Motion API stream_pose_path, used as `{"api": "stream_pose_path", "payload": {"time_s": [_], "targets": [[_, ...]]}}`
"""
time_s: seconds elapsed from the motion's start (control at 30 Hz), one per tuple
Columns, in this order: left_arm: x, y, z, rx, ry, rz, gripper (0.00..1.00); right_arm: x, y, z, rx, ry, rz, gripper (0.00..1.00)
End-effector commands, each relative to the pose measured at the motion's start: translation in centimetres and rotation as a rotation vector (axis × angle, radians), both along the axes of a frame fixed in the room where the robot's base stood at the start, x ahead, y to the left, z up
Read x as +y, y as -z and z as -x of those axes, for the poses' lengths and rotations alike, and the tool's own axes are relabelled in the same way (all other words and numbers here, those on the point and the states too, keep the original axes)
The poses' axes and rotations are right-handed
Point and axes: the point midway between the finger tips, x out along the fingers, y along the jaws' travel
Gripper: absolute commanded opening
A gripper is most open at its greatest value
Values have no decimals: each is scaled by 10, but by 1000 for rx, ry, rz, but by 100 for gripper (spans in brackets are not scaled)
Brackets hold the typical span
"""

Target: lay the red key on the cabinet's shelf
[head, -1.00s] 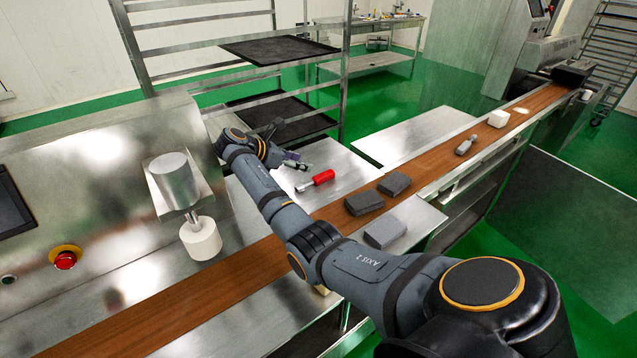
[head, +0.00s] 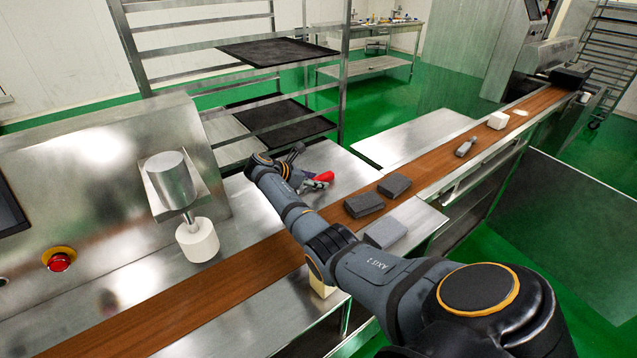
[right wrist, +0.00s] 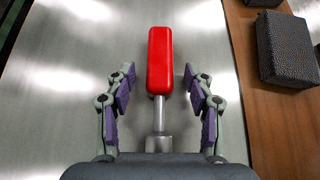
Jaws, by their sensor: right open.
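The red key (head: 325,176) lies on the bare steel table beside the belt. In the right wrist view its red handle (right wrist: 160,62) points away from the palm, and its grey metal shaft and block-like end lie nearer the palm. My right gripper (head: 311,169) is open over it. Its two purple-padded fingers stand on either side of the key, with a gap on both sides. In the head view a finger partly hides the key. My left gripper is not in view. I cannot make out for sure which thing is the cabinet.
A metal rack (head: 228,75) with black trays stands behind the table. Dark grey blocks (head: 364,204) lie on the brown belt (head: 420,176), close to the right of my gripper. A metal cylinder with a white round end (head: 197,240) stands at left. A red button (head: 59,261) is further left.

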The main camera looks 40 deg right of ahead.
Motion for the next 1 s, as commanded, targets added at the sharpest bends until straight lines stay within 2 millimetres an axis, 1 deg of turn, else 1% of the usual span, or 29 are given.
{"api": "stream_pose_path", "payload": {"time_s": [0.1,0.13,0.5,0.53,0.83,0.93,1.0], "targets": [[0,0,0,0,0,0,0,0,0,0,0,0,0,54],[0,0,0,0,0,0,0,0,0,0,0,0,0,52],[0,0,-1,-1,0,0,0,1,-1,0,-1,-1,0,2],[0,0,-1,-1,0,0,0,1,-1,0,-1,-1,0,0],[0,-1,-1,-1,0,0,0,1,-3,0,-1,0,1,0],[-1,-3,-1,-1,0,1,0,0,-9,-1,-3,-1,1,0],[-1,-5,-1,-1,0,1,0,0,-18,-1,-3,-1,1,0]]}}
